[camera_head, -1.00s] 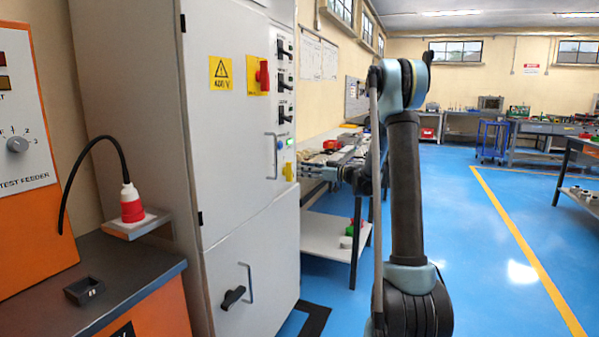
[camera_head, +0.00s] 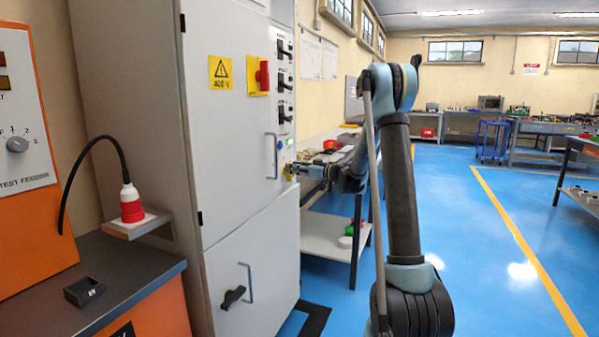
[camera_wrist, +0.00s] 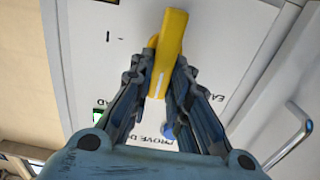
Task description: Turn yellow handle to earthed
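The yellow handle (camera_wrist: 170,45) stands on the light cabinet panel in the wrist view, slightly tilted, its upper end leaning right. My gripper (camera_wrist: 162,68) has one ridged finger on each side of it. The fingers converge on the handle with no clear gap, so it looks shut on it. Printed labels lie around the handle; "PROVE" shows below and the start of "EA…" to the right, partly hidden. In the head view, my gripper (camera_head: 300,170) is at the cabinet's right-hand panel, and only a small bit of the yellow handle (camera_head: 291,192) shows there.
A metal door pull (camera_wrist: 291,136) is at lower right in the wrist view. In the head view, the grey cabinet (camera_head: 230,140) has a red switch (camera_head: 263,75) and several black breakers above the handle. A workbench shelf (camera_head: 325,235) stands just behind.

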